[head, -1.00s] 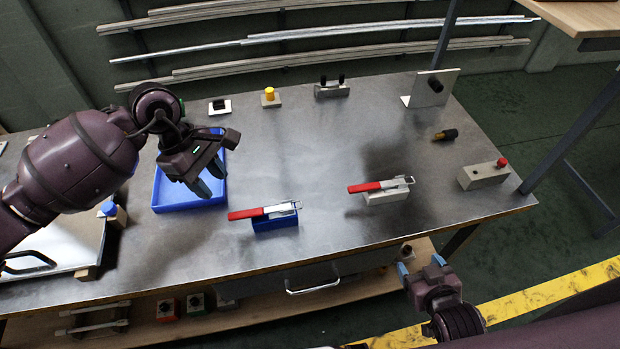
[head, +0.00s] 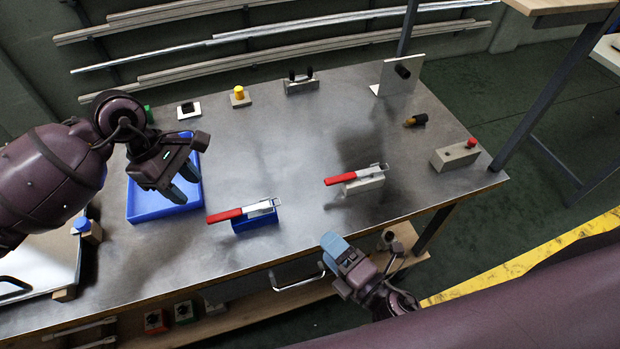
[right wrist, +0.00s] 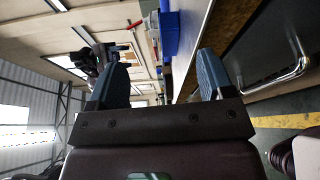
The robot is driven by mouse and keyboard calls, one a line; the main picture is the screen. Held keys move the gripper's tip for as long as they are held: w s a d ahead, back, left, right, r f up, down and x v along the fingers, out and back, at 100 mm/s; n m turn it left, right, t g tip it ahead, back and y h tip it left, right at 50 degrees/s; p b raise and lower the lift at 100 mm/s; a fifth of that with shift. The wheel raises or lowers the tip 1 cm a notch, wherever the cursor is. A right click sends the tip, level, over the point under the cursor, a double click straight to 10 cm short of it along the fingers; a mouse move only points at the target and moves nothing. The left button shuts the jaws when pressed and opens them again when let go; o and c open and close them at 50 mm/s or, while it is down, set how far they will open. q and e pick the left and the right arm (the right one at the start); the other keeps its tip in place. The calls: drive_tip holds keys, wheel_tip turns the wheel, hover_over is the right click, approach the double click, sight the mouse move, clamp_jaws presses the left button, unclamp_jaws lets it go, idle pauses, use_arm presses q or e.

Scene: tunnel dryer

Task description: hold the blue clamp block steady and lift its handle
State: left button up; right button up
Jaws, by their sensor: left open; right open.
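The blue clamp block (head: 262,222) sits on the metal table with a toggle clamp on top. Its red handle (head: 224,215) lies flat, pointing left. The block also shows in the right wrist view (right wrist: 170,35), beyond my fingers. My left gripper (head: 181,187) is open and empty above the blue tray, left of the block. My right gripper (head: 333,262) is open and empty at the table's front edge, to the right of and nearer than the block. Its two blue-grey fingers (right wrist: 163,78) show apart in the right wrist view. Neither gripper touches the clamp.
A similar clamp on a grey block (head: 364,186), also red-handled, stands to the right. The blue tray (head: 140,213) is under my left gripper. A drawer handle (head: 298,282) juts from the table front near my right gripper. Table space around the blue block is clear.

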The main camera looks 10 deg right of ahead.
drive_tip(key=s+a+n+g+y, duration=0.1)
drive_tip(key=a+n+g+y, duration=0.15)
drive_tip(key=a+n, duration=0.2)
drive_tip(key=n+g+y, duration=0.6)
drive_tip(key=n+g, duration=0.2)
drive_tip(key=n, duration=0.8)
approach(266, 203)
drive_tip(key=a, duration=0.1)
drive_tip(key=s+a+r, duration=0.2)
drive_tip(key=a, duration=0.1)
drive_tip(key=shift+s+a+r, duration=0.15)
drive_tip(key=shift+s+r, duration=0.05)
drive_tip(key=w+d+n+g+h, duration=0.1)
drive_tip(key=w+n+g, duration=0.1)
drive_tip(key=n, duration=0.1)
drive_tip(key=w+d+n+g+h, duration=0.1)
drive_tip(key=w+n+g, duration=0.1)
drive_tip(key=n, duration=0.1)
drive_tip(key=w+d+r+n+g+h, duration=0.1)
drive_tip(key=w+d+n+g, duration=0.1)
drive_tip(key=n, duration=0.1)
drive_tip(key=shift+d+n, duration=0.1)
drive_tip(key=shift+n, duration=0.25)
drive_tip(key=shift+a+f, duration=0.1)
drive_tip(key=shift+a, duration=0.15)
drive_tip(key=x, duration=1)
drive_tip(key=shift+s+f, duration=0.1)
